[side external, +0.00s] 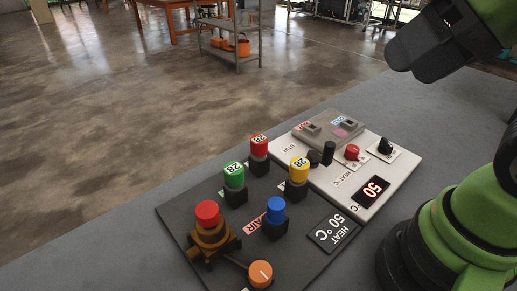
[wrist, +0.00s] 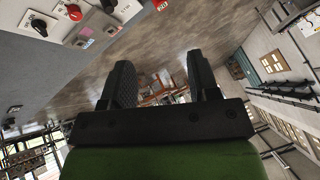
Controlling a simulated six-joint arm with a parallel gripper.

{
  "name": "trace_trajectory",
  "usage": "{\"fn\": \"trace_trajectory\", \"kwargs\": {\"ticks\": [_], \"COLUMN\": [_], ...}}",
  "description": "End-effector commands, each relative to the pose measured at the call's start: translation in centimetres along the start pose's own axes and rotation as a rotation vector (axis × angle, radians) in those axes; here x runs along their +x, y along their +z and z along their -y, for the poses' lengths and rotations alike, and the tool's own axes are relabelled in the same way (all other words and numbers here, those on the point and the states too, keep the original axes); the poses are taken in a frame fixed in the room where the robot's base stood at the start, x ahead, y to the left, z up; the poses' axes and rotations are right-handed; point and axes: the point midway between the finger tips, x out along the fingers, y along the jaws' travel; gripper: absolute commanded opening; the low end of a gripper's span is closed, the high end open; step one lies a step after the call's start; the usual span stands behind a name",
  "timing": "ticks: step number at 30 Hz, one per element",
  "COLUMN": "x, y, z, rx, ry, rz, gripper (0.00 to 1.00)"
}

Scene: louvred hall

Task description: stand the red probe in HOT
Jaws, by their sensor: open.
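Several red pieces stand on the panel, and I cannot tell for certain which is the probe. A red-topped piece with a 28 label (side external: 259,146) stands upright on a black base. A small round red piece (side external: 351,152) sits on the white panel and also shows in the wrist view (wrist: 74,13). A grey block (side external: 345,128) carries a red label (side external: 309,125) and a blue label (side external: 349,122); their words are too small to read surely. It also shows in the wrist view (wrist: 105,35). My gripper (side external: 398,58) is open and empty, above and right of the panel; its fingers show in the wrist view (wrist: 161,76).
Green (side external: 234,175), yellow (side external: 299,170) and blue (side external: 276,210) pieces stand close together on the dark panel. A red-topped brass valve (side external: 208,225) and an orange knob (side external: 261,274) are nearer. Bare grey table surrounds the panel.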

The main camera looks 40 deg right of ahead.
Motion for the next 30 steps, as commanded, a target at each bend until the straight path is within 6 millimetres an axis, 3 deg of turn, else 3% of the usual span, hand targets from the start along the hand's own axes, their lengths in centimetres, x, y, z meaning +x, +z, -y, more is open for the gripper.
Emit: {"fn": "trace_trajectory", "kwargs": {"ticks": [5, 7, 10, 17, 24, 30], "x": [0.0, 0.0, 0.1, 2.6, 9.1, 16.6], "y": [0.0, 0.0, -0.5, -4.8, -9.4, -11.0], "z": [0.0, 0.0, 0.2, 1.8, 3.4, 3.7], "rx": [0.0, -0.002, -0.038, -0.407, -0.943, -1.373], "ry": [0.0, 0.0, 0.006, 0.043, 0.022, -0.067], "rz": [0.0, 0.001, 0.014, 0.148, 0.352, 0.53], "gripper": [0.55, 0.66, 0.66, 0.66, 0.66, 0.66]}}
